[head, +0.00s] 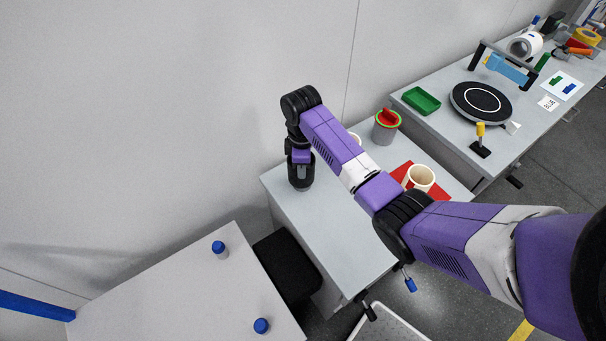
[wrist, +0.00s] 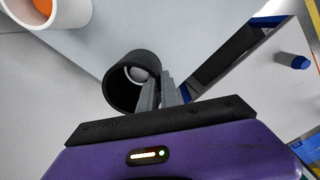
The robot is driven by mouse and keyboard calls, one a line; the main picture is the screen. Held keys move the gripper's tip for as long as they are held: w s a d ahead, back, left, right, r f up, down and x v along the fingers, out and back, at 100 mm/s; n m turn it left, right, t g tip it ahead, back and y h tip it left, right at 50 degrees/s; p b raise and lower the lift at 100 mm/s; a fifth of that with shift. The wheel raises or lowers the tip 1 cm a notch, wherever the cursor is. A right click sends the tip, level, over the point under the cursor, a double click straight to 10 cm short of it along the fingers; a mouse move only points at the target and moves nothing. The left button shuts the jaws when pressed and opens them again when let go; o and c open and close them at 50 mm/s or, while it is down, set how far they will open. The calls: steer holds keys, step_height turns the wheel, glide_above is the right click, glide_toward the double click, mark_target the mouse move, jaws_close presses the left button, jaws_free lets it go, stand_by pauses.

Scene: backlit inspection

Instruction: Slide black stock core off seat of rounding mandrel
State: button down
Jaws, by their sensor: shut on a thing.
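The black stock core (wrist: 113,91) is a short, thick-walled black tube in the wrist view, seen into its open end, above the grey table. A pale rounded thing (wrist: 138,73) shows inside it; it may be the mandrel, but I cannot tell for sure. My gripper (wrist: 160,88) is shut on the core's wall at its right side, one finger inside the bore and one outside. In the head view my gripper (head: 301,184) points down over the table's back left part; core and mandrel are not clear there. I cannot tell how far the core sits along the mandrel.
A cream cup (head: 420,178) stands on a red mat (head: 436,192), right of my forearm. A grey can with a red and green top (head: 386,128) stands at the back. A pale table with blue-topped pegs (head: 219,248) is at lower left. The grey table (head: 335,235) has bare room in front.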

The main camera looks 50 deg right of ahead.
steer(key=shift+r+p, duration=1)
steer(key=shift+r, duration=2.2)
steer(key=m, duration=0.2)
steer(key=shift+r+m, duration=0.25)
steer(key=shift+m, duration=0.15)
steer(key=s+a+f+m+b, duration=0.2)
steer(key=a+f, duration=0.3)
steer(key=a, duration=0.6)
steer(key=s+a+f+m+b, duration=0.2)
steer(key=a+f+b, duration=0.3)
steer(key=a, duration=0.6)
steer(key=shift+s+a+m, duration=0.25)
steer(key=shift+m, duration=0.25)
steer(key=shift+a, duration=0.1)
